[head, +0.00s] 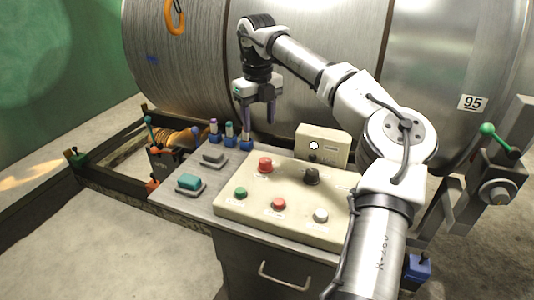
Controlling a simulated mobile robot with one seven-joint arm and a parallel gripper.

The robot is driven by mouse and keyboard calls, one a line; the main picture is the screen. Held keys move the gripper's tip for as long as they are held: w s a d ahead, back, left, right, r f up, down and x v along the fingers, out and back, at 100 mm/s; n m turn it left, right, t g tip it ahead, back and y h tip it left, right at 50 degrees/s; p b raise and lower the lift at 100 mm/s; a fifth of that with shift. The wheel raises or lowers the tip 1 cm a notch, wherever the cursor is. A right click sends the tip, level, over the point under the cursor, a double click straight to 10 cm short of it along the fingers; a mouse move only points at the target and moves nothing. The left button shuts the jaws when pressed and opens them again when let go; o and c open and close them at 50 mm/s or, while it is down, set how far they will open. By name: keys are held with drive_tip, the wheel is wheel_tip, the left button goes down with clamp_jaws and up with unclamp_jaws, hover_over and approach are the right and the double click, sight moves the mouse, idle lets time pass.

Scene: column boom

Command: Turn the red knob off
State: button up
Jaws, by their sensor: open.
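Two red controls show on the cream control panel (292,233). A larger red knob (265,164) is at the panel's back left, and a smaller red one (278,204) is near its front middle. Which way either is turned is too small to tell. My gripper (259,118) points down, open and empty, above and behind the panel's back left edge. It is apart from both red controls. One finger overlaps the rightmost of the small blue-based parts in the picture.
The panel also carries a black knob (312,176), a green button (240,192) and a white button (320,215). A cream box (323,142) stands behind. Small blue-based parts (229,134) line the back left edge. A big metal drum (190,75) is behind.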

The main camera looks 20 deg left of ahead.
sight(265, 160)
drive_tip(key=f, duration=0.4)
drive_tip(key=d+f+p, duration=0.1)
drive_tip(key=f, duration=0.4)
drive_tip(key=w+f+p, duration=0.1)
drive_tip(key=f, duration=0.3)
drive_tip(key=shift+d+f, duration=0.15)
drive_tip(key=c, duration=1)
drive_tip(key=shift+o, duration=0.2)
